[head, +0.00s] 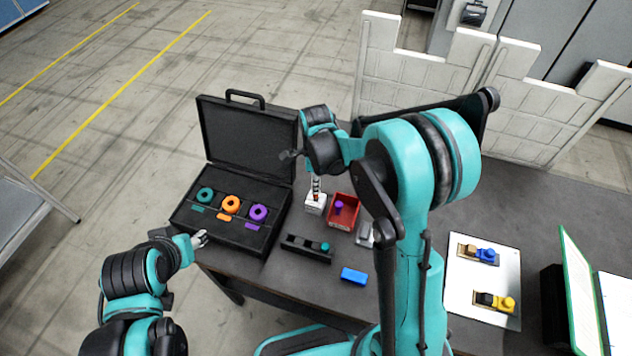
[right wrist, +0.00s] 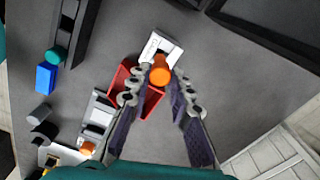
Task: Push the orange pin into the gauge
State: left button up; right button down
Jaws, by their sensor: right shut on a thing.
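The orange pin (right wrist: 160,76) is between the fingertips of my right gripper (right wrist: 162,78). In the right wrist view it overlaps the near edge of a white block (right wrist: 170,46), which appears to be the gauge. In the head view that white block (head: 314,206) stands on the table, with my right gripper (head: 316,186) pointing down right above it. I cannot tell whether the pin's lower end is inside the block. My left gripper (head: 201,239) hangs by the front left table edge, away from the block; its fingers are too small to judge.
A red bin (head: 344,222) with a purple piece stands beside the white block. An open black case (head: 190,222) holds teal, orange and purple rings. A black rack (head: 307,246), a blue block (head: 354,275) and a white board (head: 482,300) with blocks are nearby.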

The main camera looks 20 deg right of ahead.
jog(key=shift+f+b, duration=1.05)
jog(key=shift+f, duration=0.2)
jog(key=c, duration=0.9)
grip_release()
jog(key=shift+r, duration=0.1)
jog(key=shift+r+p, duration=2.9)
jog(key=shift+r, duration=1.6)
